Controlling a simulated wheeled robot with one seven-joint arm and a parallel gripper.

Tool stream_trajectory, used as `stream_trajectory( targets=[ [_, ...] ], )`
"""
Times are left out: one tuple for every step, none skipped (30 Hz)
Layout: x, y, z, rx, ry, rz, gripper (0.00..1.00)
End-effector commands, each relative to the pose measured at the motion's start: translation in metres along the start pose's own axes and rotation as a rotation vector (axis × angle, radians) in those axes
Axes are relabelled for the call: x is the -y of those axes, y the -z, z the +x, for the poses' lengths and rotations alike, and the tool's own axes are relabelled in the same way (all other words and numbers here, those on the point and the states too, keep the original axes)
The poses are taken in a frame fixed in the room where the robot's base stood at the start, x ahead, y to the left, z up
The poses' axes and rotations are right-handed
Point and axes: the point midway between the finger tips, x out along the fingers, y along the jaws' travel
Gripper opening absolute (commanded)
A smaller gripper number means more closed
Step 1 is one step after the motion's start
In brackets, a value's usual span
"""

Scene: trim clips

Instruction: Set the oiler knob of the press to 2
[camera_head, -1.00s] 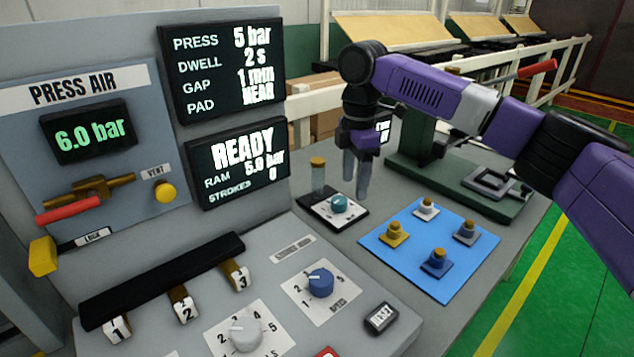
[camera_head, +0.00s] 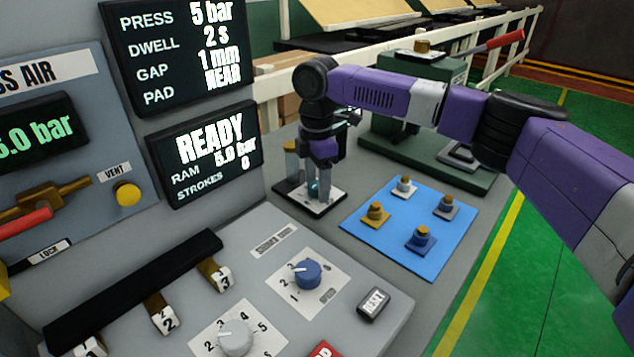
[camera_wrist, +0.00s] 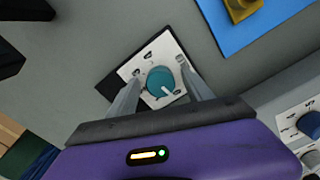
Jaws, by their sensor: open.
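The oiler knob is a teal round knob (camera_wrist: 160,81) with a white pointer line, on a white dial plate (camera_wrist: 135,68) with small marks around it. In the wrist view the pointer is directed down and to the right; the marks are too small to read. My gripper (camera_wrist: 157,92) is open, with one finger on each side of the knob; contact cannot be told. In the head view my gripper (camera_head: 312,188) points down over the dial, and its fingers mostly hide the knob. The oiler (camera_head: 291,160) has a clear upright cylinder beside my fingers.
A blue mat (camera_head: 384,240) with several coloured clips lies to the right. The press panel has a blue knob (camera_head: 307,274), a grey knob (camera_head: 236,338) and numbered levers (camera_head: 164,320). The green press (camera_head: 425,150) stands behind. The display (camera_head: 204,153) reads READY.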

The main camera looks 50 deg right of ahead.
Motion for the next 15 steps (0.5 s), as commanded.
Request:
stream_trajectory(
  targets=[
    [0.0001, -0.0002, 0.0010, 0.000, 0.000, 0.000, 0.59],
    [0.0001, -0.0002, 0.0013, 0.000, 0.000, 0.000, 0.59],
    [0.0001, -0.0001, 0.0013, 0.000, 0.000, 0.000, 0.59],
    [0.0001, -0.0002, 0.0013, 0.000, 0.000, 0.000, 0.59],
    [0.0001, -0.0001, 0.0012, 0.000, 0.000, 0.000, 0.59],
    [0.0001, -0.0001, 0.0012, 0.000, 0.000, 0.000, 0.59],
    [0.0001, -0.0001, 0.0011, 0.000, 0.000, 0.000, 0.59],
    [0.0001, -0.0001, 0.0011, 0.000, 0.000, 0.000, 0.55],
    [0.0001, -0.0001, 0.0011, 0.000, 0.000, 0.000, 0.47],
    [0.0001, -0.0001, 0.0010, 0.000, 0.000, 0.000, 0.42],
    [0.0001, -0.0001, 0.0010, 0.000, 0.000, 0.000, 0.36],
    [0.0001, 0.0000, 0.0009, 0.000, 0.000, 0.000, 0.28],
    [0.0001, 0.0000, 0.0009, 0.000, 0.000, 0.000, 0.22],
    [0.0001, 0.0000, 0.0009, 0.000, 0.001, 0.000, 0.16],
    [0.0001, 0.0000, 0.0009, 0.000, 0.001, 0.000, 0.08]
  ],
)
